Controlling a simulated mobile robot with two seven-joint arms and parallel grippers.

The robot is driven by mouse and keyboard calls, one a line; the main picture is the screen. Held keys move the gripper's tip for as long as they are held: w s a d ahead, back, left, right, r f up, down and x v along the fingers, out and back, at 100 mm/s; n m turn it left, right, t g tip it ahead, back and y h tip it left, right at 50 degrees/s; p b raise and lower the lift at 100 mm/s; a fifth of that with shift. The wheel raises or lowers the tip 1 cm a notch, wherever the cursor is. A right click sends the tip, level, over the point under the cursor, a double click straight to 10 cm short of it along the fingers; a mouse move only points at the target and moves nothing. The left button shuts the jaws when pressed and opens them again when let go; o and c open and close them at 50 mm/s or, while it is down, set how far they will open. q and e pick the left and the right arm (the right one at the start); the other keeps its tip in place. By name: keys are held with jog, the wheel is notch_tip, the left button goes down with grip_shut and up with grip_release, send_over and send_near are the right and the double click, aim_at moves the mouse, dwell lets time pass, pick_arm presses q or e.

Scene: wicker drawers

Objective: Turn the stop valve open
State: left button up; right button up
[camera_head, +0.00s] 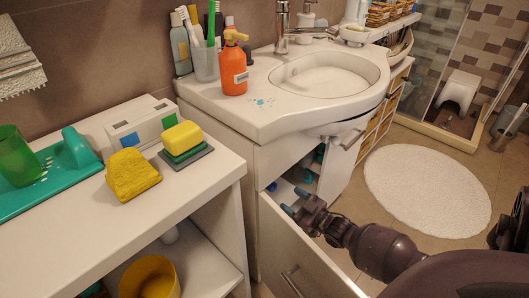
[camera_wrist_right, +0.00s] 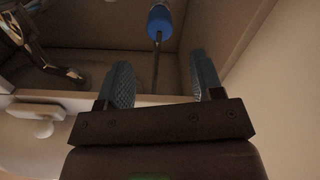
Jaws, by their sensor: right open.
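A blue knob (camera_wrist_right: 159,22) on a thin metal stem, which looks like the stop valve, is inside the cabinet in the right wrist view, beyond and between my fingertips. My right gripper (camera_wrist_right: 164,82) is open, with two blue-grey textured fingers apart and nothing between them. In the head view, my right gripper (camera_head: 294,201) reaches into the open cabinet (camera_head: 257,158) under the sink. A small blue part (camera_head: 271,187) shows just past its fingertips; I cannot tell if it is the same knob. The fingers appear apart from the knob.
An open drawer front or door (camera_head: 290,262) stands below my right arm, and another open door (camera_head: 342,160) is to the right. A metal fitting (camera_wrist_right: 22,38) is left in the wrist view. A white shelf unit (camera_head: 95,235) is at left. A round rug (camera_head: 428,190) lies on the floor.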

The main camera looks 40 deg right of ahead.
aim_at(274, 188)
jog(key=w, duration=0.3)
jog(key=w+b, duration=0.1)
jog(key=w, duration=0.1)
jog(key=w+b, duration=0.1)
jog(key=w, duration=0.2)
jog(key=shift+w+a+f, duration=0.2)
jog(key=shift+w+a, duration=0.1)
jog(key=shift+a, duration=0.05)
jog(key=shift+w+r, duration=0.2)
jog(key=shift+w, duration=0.35)
jog(key=shift+c, duration=0.3)
jog(key=c, duration=0.9)
jog(key=shift+o, duration=0.2)
